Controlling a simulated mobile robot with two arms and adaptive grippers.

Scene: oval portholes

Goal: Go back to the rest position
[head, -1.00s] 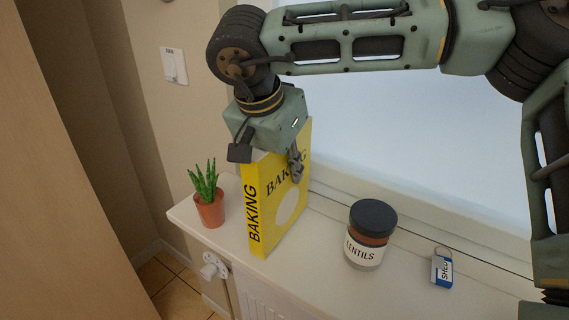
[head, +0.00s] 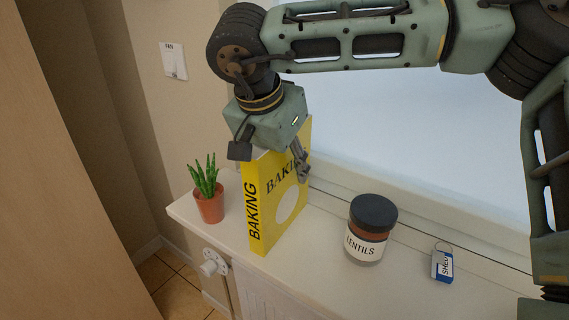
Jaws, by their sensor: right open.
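My right arm reaches in from the right across the upper part of the head view. Its gripper (head: 270,160) is at the top of a yellow baking book (head: 277,215), which stands upright on a white shelf (head: 319,258). The gripper is open, with one finger left of the book's spine and the other in front of its cover. Part of the book's top is hidden behind the gripper. My left gripper is not in view.
A potted plant (head: 208,206) stands just left of the book. A lentils jar (head: 370,230) with a dark lid and a blue key tag (head: 442,264) are on the shelf to the right.

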